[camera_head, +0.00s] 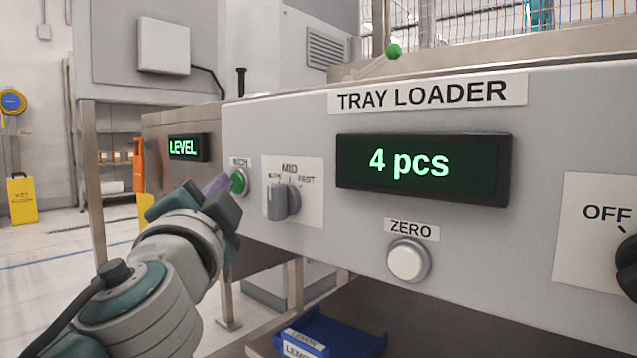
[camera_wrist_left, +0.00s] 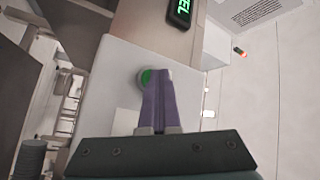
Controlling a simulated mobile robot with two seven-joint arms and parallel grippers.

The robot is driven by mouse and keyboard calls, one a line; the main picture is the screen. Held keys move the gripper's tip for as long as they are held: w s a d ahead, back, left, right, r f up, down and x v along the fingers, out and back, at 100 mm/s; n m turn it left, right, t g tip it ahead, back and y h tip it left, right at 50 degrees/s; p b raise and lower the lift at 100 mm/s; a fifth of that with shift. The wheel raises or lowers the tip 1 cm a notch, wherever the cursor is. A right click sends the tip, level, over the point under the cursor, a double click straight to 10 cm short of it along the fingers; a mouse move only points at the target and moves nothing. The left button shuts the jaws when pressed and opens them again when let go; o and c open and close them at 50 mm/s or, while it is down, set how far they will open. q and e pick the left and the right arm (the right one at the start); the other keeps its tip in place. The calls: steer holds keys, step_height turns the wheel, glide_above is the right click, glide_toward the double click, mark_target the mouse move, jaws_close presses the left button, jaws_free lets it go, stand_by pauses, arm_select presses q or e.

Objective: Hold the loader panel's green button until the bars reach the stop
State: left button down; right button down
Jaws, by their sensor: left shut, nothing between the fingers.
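The grey loader panel (camera_head: 300,130) carries a round green button (camera_head: 238,181) at its left end, under a small label. My left gripper (camera_head: 220,184) is shut and empty, its purple fingertips at the button's left side. In the left wrist view the closed fingers (camera_wrist_left: 158,92) overlap the green button (camera_wrist_left: 147,77), hiding part of it. I cannot tell whether they touch it or press it in. A dark display (camera_head: 188,147) left of the panel reads "LEVEL" in green; no bars are visible on it. My right gripper is not in view.
Right of the button are a selector knob (camera_head: 284,201) on a "MID" plate, a "4 pcs" display (camera_head: 423,169) and a white "ZERO" button (camera_head: 408,259). A dark knob is cut off at the right edge. A blue bin (camera_head: 330,335) sits below the panel.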

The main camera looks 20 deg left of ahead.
arm_select(q)
steer(key=shift+s+a, duration=0.3)
steer(key=shift+s, duration=0.4)
steer(key=shift+s, duration=0.1)
steer(key=shift+s+a+p, duration=0.15)
steer(key=shift+s+a, duration=0.15)
steer(key=shift+s, duration=0.45)
steer(key=shift+s+a+p, duration=0.15)
steer(key=shift+s+a, duration=0.2)
steer(key=shift+s, duration=0.35)
steer(key=shift+s+a+p, duration=0.15)
steer(key=shift+s+a, duration=0.15)
steer(key=shift+s, duration=0.45)
steer(key=shift+r, duration=0.1)
